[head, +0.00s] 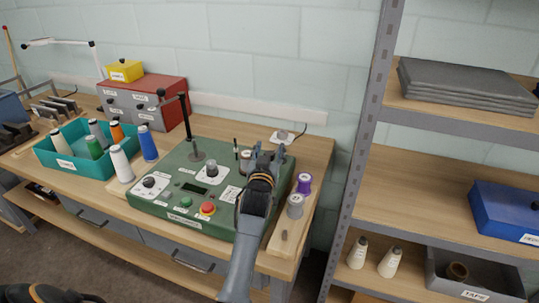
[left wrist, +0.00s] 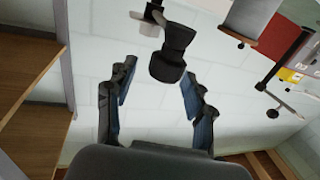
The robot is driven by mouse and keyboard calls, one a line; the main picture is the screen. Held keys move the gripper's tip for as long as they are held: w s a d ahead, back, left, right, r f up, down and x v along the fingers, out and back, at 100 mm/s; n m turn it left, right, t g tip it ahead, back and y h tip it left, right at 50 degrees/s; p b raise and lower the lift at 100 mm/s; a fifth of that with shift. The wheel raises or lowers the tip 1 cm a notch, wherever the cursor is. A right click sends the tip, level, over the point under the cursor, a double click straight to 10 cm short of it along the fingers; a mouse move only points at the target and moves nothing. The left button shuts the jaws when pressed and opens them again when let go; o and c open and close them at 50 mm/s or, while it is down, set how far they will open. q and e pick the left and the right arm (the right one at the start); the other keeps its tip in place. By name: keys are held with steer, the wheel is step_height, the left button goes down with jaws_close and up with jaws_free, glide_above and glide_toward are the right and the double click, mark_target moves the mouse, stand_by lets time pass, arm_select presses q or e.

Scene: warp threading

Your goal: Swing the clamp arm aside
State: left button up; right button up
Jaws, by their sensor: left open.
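A green machine (head: 160,205) with dials, a small display and a red button sits on the wooden bench. My left gripper (head: 265,155) is open above its right rear part and hides what lies below. In the left wrist view, a black knob-like part (left wrist: 173,55) on a pale metal piece (left wrist: 148,22) shows between and just beyond the spread fingers (left wrist: 160,95). It may belong to the clamp arm, but I cannot tell. No contact is visible.
White (head: 121,163) and blue (head: 148,143) thread cones stand left of the machine, beside a teal bin (head: 75,165) of cones. Purple (head: 304,183) and grey (head: 295,206) spools stand at its right. A red cabinet (head: 150,100) is behind; a metal shelf rack (head: 365,140) rises at right.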

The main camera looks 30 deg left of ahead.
arm_select(q)
step_height(320, 180, up, 8)
steer(key=shift+r, duration=0.15)
arm_select(e)
steer(key=shift+a, duration=0.15)
